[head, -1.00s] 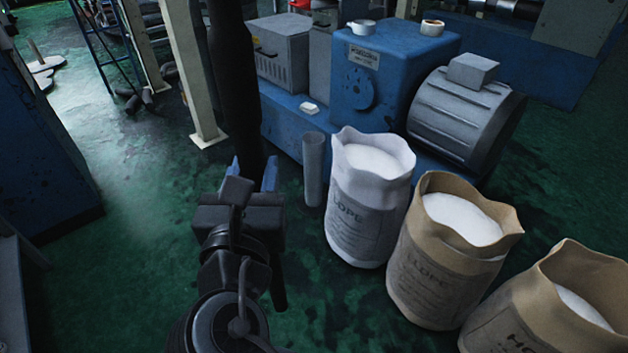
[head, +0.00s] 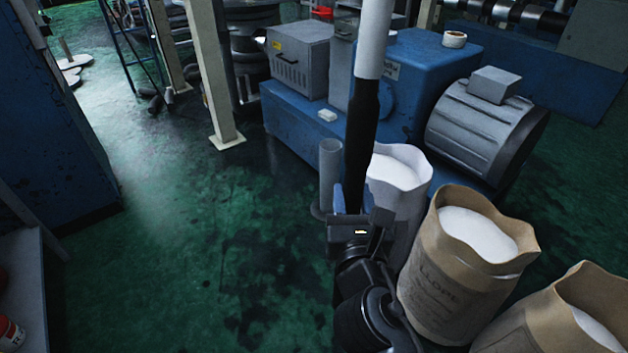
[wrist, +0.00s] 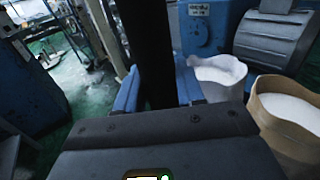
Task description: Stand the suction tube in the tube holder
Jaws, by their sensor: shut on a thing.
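The suction tube is a long upright pole, black below (head: 361,125) and pale grey above (head: 374,40) in the head view. My gripper (head: 352,203) is shut on its black part, which stands between the blue fingers (wrist: 155,95) in the wrist view. The tube's lower end is hidden behind my gripper and arm. The tube holder (head: 329,165) is a grey open-topped upright cylinder on the floor. In the head view it shows just left of the black tube. The tube appears beside it, not in it. I cannot tell the gap in depth.
Open sacks of white pellets stand to the right: a white one (head: 405,180), a brown one (head: 440,290) and another brown one (head: 545,325). A blue machine (head: 425,65) with a grey motor (head: 480,125) stands behind. The green floor (head: 200,250) at left is clear.

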